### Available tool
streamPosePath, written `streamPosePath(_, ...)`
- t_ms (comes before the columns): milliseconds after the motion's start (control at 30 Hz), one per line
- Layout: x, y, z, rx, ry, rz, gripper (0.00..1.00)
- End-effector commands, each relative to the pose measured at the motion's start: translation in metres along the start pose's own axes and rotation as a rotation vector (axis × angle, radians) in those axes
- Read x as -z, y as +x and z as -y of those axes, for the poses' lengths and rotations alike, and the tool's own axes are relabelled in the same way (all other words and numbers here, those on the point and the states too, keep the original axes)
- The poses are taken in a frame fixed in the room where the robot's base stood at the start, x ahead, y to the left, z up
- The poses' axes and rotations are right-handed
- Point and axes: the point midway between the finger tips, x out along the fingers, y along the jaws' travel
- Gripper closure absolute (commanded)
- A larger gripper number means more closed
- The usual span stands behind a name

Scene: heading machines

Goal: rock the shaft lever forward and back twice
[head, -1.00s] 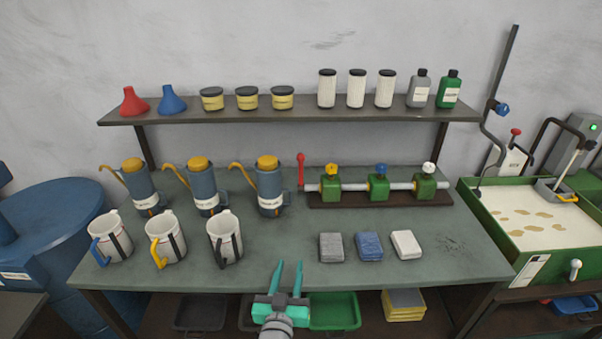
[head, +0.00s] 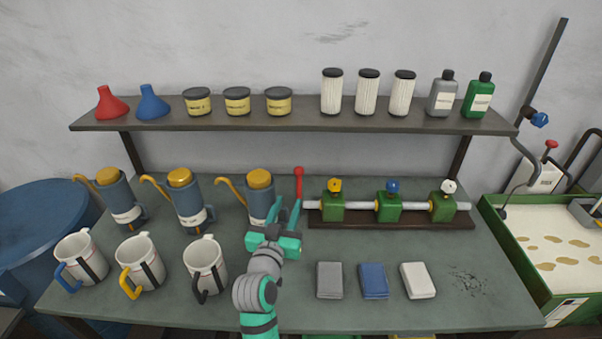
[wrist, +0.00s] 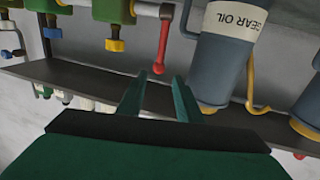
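The red shaft lever (head: 299,182) stands upright at the left end of the grey shaft (head: 360,205), which runs through several green blocks on a dark base. In the wrist view, which looks upside down, the lever (wrist: 162,48) shows just beyond the fingertips, roughly in line with the gap between them. My gripper (head: 286,208) is open and empty, with two teal fingers apart, just in front of the lever. The fingers partly cover the lever's lower end in the head view. Contact with the lever does not show.
A blue-grey oil can (head: 261,196) with a yellow top stands close left of my gripper; its label reads GEAR OIL in the wrist view (wrist: 222,45). The shelf (head: 300,123) runs above. Grey, blue and white blocks (head: 374,281) lie at front right.

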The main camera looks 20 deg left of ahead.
Motion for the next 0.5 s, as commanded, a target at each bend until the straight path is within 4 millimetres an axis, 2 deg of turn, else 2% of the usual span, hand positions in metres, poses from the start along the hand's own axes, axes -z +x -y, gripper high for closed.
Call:
streamPosePath(167,0.001,0.012,0.001,-0.001,0.0,-0.001,0.68)
streamPosePath(500,0.001,0.07,0.001,0.0,0.0,0.0,0.68)
